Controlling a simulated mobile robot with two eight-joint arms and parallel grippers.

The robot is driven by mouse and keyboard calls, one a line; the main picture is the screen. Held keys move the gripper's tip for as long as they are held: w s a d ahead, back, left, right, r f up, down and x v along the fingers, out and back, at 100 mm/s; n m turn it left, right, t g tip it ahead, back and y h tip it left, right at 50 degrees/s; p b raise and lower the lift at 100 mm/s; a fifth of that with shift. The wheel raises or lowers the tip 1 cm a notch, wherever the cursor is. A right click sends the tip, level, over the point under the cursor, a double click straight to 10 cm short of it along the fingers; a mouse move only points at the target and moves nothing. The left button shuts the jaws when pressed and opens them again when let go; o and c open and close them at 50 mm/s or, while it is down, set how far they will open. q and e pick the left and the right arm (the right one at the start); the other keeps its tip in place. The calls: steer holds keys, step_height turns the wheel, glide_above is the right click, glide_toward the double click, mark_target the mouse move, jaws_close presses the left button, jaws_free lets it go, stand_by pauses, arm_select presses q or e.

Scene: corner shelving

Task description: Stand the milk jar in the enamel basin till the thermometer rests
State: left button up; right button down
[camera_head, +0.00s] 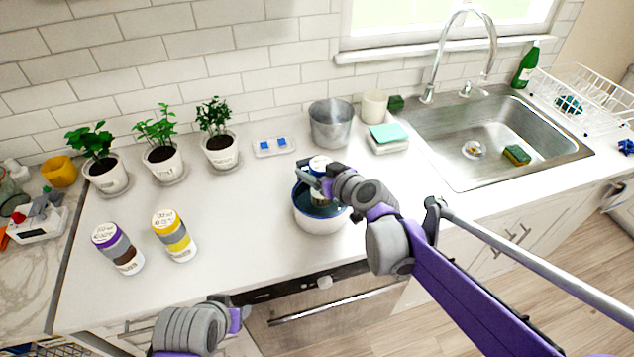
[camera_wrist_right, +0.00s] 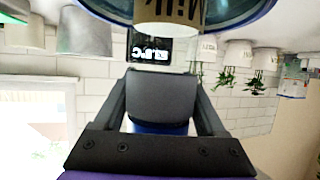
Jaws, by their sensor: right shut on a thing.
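The milk jar (camera_head: 319,163) has a white and blue top. My right gripper (camera_head: 322,181) is shut on it and holds it upright within the rim of the enamel basin (camera_head: 312,224), which is white outside with a blue rim. Whether the jar touches the basin floor is hidden. In the right wrist view the jar's "Milk" label (camera_wrist_right: 170,12) shows beside the basin's blue rim (camera_wrist_right: 240,14). A black digital display (camera_wrist_right: 150,50), apparently the thermometer, shows behind; its digits are unclear. My left gripper (camera_head: 240,313) is low at the counter's front edge, its fingers unclear.
Jars with purple (camera_head: 106,235) and yellow (camera_head: 166,221) tops stand left of the basin. Potted plants (camera_head: 163,160) and a metal pot (camera_head: 331,125) stand behind. A small white unit with blue squares (camera_head: 275,147) lies between them. The sink (camera_head: 480,140) is at right.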

steer(key=shift+f, duration=1.8)
steer(key=shift+f+b, duration=0.2)
steer(key=shift+b, duration=0.1)
jaws_free()
steer(key=shift+r, duration=0.15)
steer(key=shift+d+r, duration=0.15)
steer(key=p+v, duration=0.1)
steer(key=v, duration=1.1)
steer(key=s+d+f+m+g+h, duration=0.2)
steer(key=s+d+f, duration=0.3)
steer(key=s, duration=0.5)
steer(key=s+d+f+m+g+h, duration=0.3)
steer(key=s+d+f+m+h, duration=0.1)
steer(key=s, duration=0.6)
steer(key=d+f+h, duration=0.1)
steer(key=d+f, duration=0.1)
steer(key=d, duration=0.1)
steer(key=shift+s+d+m+g+h, duration=0.25)
steer(key=shift+d+m+g+h, duration=0.05)
steer(key=shift+d+m, duration=0.1)
